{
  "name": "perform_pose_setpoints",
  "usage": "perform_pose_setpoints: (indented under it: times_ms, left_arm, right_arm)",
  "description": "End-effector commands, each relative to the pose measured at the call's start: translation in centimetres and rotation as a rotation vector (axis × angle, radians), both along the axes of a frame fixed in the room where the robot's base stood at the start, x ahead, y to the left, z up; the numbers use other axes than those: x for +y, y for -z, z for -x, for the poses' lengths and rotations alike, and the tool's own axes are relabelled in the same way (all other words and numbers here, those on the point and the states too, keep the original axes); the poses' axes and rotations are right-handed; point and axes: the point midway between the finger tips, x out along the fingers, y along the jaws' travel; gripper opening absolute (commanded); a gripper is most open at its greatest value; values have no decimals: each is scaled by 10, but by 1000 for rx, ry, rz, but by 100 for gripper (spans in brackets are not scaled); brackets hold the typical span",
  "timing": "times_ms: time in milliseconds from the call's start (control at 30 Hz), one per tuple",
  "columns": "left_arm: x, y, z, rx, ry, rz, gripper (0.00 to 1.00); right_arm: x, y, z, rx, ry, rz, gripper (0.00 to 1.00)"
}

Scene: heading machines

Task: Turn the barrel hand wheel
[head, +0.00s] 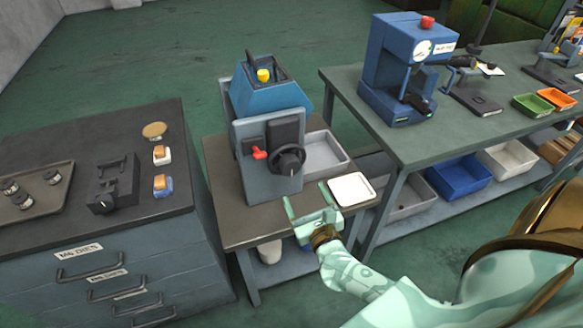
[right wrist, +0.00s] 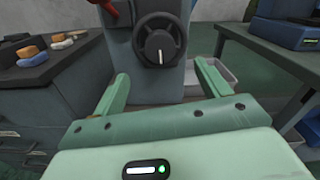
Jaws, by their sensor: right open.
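The black hand wheel (head: 288,160) is on the front of a blue-grey machine (head: 268,125) on a small table. It also shows in the right wrist view (right wrist: 159,41), with a white mark on its hub, beyond my fingers. My right gripper (head: 312,202) is open and empty, in front of and below the wheel, apart from it. In the right wrist view its two green fingers (right wrist: 163,88) stand wide apart, with the wheel between and above their tips. A red lever (head: 259,153) sits just left of the wheel. My left gripper is not in view.
A white tray (head: 352,189) lies on the table right of my gripper, and a grey bin (head: 325,155) sits beside the machine. A drawer cabinet (head: 110,250) stands at left. A workbench (head: 430,130) with a blue press (head: 400,65) stands at right.

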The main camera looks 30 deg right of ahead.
Motion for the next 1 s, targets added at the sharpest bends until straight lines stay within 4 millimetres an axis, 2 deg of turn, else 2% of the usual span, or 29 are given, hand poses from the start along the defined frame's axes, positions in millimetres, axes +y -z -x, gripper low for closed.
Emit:
perform_pose_setpoints:
  times_ms: [33, 200, 400, 600, 867, 967, 1000]
  left_arm:
    - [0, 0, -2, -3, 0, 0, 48]
    - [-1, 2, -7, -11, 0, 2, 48]
    - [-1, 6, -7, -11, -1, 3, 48]
    - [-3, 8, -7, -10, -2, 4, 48]
    - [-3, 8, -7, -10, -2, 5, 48]
    - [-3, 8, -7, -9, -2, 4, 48]
    - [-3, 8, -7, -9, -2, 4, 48]
  right_arm:
    - [-4, -1, -14, -4, 1, 2, 76]
    - [-14, 0, -56, -2, 1, 2, 76]
    - [-24, 1, -92, 0, 0, 3, 76]
    - [-27, 1, -106, 1, -1, 3, 76]
    - [-28, 0, -107, 1, -1, 4, 76]
    - [-27, 0, -107, 1, -1, 4, 50]
    - [-27, 0, -107, 1, -1, 4, 39]
